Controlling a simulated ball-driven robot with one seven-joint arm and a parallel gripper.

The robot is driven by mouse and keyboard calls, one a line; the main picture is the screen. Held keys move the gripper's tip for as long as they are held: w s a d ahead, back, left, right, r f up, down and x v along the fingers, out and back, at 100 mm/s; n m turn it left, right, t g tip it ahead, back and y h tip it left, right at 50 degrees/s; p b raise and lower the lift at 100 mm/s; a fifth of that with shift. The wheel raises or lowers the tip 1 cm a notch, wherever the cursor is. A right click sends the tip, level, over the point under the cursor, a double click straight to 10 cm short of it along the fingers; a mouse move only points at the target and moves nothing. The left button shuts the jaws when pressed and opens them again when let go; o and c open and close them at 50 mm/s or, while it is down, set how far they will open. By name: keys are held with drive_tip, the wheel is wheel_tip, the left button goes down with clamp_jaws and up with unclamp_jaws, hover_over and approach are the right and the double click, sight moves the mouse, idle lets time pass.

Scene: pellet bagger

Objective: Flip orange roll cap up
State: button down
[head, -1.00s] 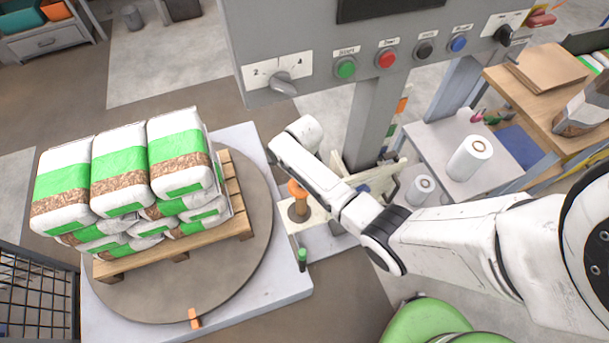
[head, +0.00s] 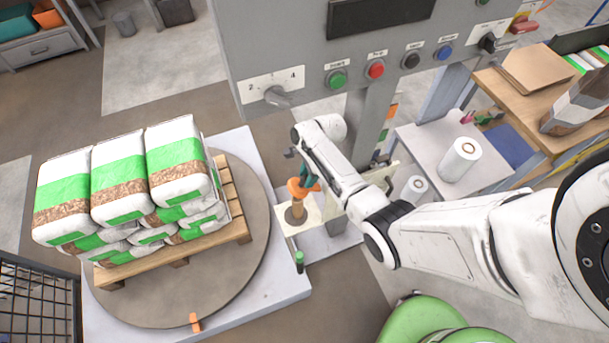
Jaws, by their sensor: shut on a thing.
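The orange roll cap (head: 296,190) sits on top of an upright brownish-orange roll post (head: 297,209), which stands on a pale plate between the turntable and the machine column. My gripper (head: 305,181) points down at the cap from above, its dark teal fingers partly hidden by my white wrist. It is shut on the orange roll cap. Orange shows on both sides of the fingers. The exact finger contact is too small to see clearly.
A round turntable (head: 160,305) bears a pallet (head: 228,215) of stacked white-and-green bags on the left. A grey control panel (head: 310,50) with buttons and a knob hangs above. A green-tipped peg (head: 299,262) stands in front.

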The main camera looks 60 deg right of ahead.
drive_tip(key=c, duration=0.7)
unclamp_jaws()
drive_tip(key=shift+r, duration=0.1)
drive_tip(key=shift+p+v, duration=0.35)
drive_tip(key=shift+v, duration=3.3)
